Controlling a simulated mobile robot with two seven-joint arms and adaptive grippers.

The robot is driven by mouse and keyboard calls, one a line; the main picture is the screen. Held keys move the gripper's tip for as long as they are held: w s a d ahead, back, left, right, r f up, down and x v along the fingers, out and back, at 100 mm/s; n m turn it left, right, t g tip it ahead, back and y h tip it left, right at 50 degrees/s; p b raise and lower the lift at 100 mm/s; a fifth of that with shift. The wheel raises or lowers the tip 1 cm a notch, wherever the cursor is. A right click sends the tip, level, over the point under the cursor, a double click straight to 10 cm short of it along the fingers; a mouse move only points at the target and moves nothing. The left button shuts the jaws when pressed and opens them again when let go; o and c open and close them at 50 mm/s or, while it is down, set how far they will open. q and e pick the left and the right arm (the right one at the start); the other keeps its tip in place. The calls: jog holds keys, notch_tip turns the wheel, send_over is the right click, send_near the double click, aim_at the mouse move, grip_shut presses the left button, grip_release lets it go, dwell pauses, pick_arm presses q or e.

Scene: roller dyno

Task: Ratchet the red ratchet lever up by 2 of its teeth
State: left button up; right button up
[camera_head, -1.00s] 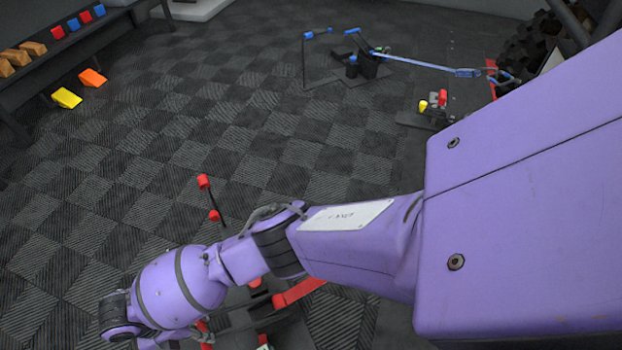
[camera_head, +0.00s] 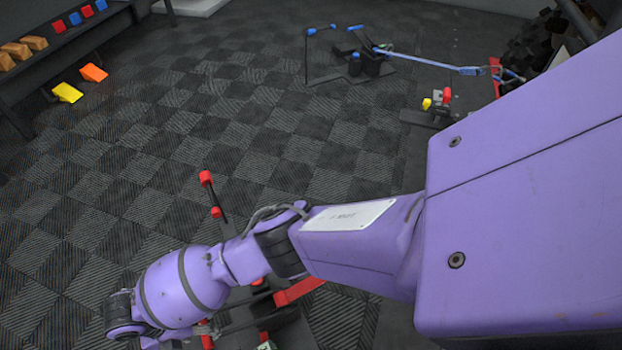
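The red ratchet (camera_head: 298,291) stands on the floor at the bottom of the view, with a red strap leading off to the right. A thin black rod with a red end (camera_head: 206,178) and a second red piece lower down rises beside it. I cannot tell which red part is the lever. My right arm crosses over the ratchet from the right and hides much of it. The wrist is at the lower left, and the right gripper lies beyond the bottom edge, out of sight. My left gripper is not in view.
A blue ratchet (camera_head: 372,62) with a blue strap (camera_head: 430,64) stands at the back. A small device with red and yellow parts (camera_head: 439,105) is at the right. A dark bench (camera_head: 50,60) with coloured blocks is at the far left. The middle floor is open.

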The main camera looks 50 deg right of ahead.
jog(key=shift+s+a, duration=0.1)
jog(key=shift+a, duration=0.3)
jog(key=v, duration=1.2)
jog(key=shift+d, duration=0.35)
